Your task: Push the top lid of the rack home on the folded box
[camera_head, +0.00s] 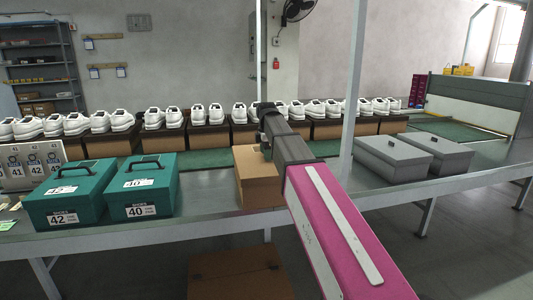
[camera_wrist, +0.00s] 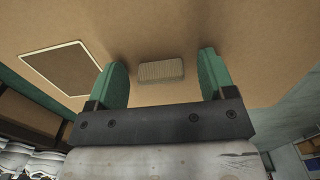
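A brown cardboard box (camera_head: 262,192) stands on the grey line in the middle of the head view. Its upper part (camera_head: 245,160) is lighter tan, and my arm hides much of its top; I cannot tell whether a lid sits fully down on it. My gripper (camera_head: 264,145) is over this box, pointing down. In the wrist view my gripper (camera_wrist: 164,82) has its two green fingers apart, over a wide brown cardboard face (camera_wrist: 230,30). A small tan ribbed block (camera_wrist: 161,71) shows between the fingers, with gaps on both sides. A pale-edged dark square (camera_wrist: 66,68) is on the left.
Two teal boxes (camera_head: 62,205) (camera_head: 143,185) with black handles stand left of the cardboard box. Two grey boxes with handles (camera_head: 412,160) (camera_head: 440,150) stand right, past a white post (camera_head: 352,90). White shoes on brown boxes line the back.

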